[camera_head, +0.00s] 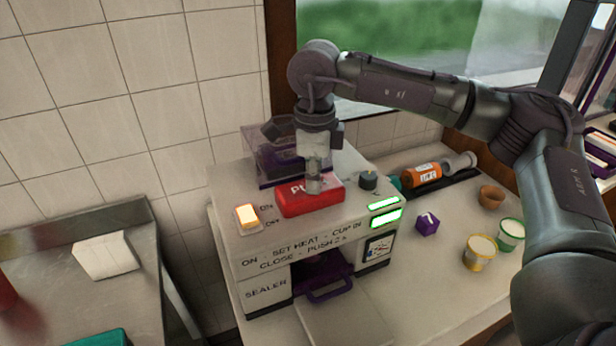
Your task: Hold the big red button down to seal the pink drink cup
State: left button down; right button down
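The big red button (295,204) is a red block with white letters on top of the white sealer machine (240,240). My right gripper (314,190) points straight down over the button, and its tip appears to touch the button's top. Its fingers look closed together with nothing between them, and they cover part of the lettering. A purple drawer handle (330,291) shows in the opening at the sealer's front. I cannot see the pink drink cup; the inside of the sealer is dark. My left gripper is not in view.
A lit orange switch (246,215), a dark knob (368,180) and two glowing green displays (386,218) are on the sealer.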

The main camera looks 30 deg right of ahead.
jog(key=shift+s+f, duration=0.3)
jog(key=shift+f, duration=0.1)
jog(key=shift+s+a+r, duration=0.1)
jog(key=shift+s+r, duration=0.05)
jog(key=shift+s, duration=0.4)
jog(key=shift+s+r, duration=0.3)
jog(key=shift+s, duration=0.2)
jog(key=shift+s+r, duration=0.25)
jog(key=shift+s, duration=0.2)
jog(key=shift+w+r, duration=0.1)
jog(key=shift+r, duration=0.55)
notch_tip(320, 180, up, 7)
jog(key=s+p, duration=0.1)
jog(key=p, duration=0.3)
